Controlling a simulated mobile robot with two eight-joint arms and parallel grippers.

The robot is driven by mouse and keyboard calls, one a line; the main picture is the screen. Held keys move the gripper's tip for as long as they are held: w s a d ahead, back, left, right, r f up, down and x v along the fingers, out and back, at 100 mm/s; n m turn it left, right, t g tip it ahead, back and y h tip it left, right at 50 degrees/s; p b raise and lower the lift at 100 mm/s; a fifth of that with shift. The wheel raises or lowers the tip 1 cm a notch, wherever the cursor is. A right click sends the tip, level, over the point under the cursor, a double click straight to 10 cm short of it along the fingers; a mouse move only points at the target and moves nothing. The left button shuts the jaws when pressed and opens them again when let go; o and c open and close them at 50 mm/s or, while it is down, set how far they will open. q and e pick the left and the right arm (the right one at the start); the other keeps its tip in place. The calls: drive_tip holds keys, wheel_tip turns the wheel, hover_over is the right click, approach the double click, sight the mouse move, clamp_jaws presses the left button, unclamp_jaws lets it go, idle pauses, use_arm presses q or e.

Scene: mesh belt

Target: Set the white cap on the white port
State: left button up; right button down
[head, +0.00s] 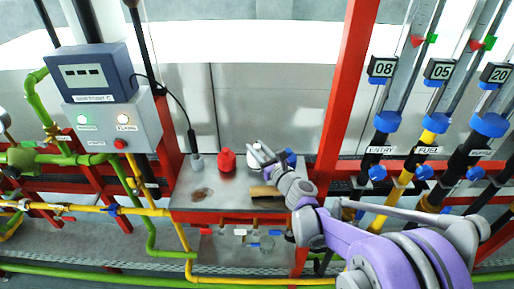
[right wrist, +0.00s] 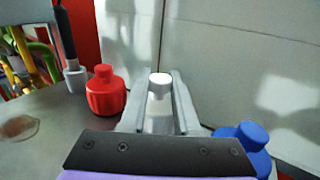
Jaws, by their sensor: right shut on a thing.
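My right gripper (head: 262,155) is above the back right part of the metal bench in the head view. In the right wrist view, its two grey fingers (right wrist: 160,105) are shut on the white cap (right wrist: 160,116), which has a small knob on top and looks upright. The cap's lower part is hidden by the gripper body. A small white fitting (head: 240,232) shows on the panel below the bench front, between a red and a blue one; I cannot tell surely whether it is the white port. My left gripper is not in view.
A red cap (right wrist: 105,96) stands left of the gripper and a blue cap (right wrist: 244,146) right of it. A tan block (head: 264,191) lies near the bench front. Red posts (head: 347,85) flank the bench (head: 222,200).

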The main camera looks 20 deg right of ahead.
drive_tip(key=shift+f, duration=0.45)
drive_tip(key=shift+r, duration=0.2)
drive_tip(key=shift+r, duration=0.6)
drive_tip(key=shift+f, duration=0.8)
idle(0.8)
drive_tip(key=c, duration=0.9)
unclamp_jaws()
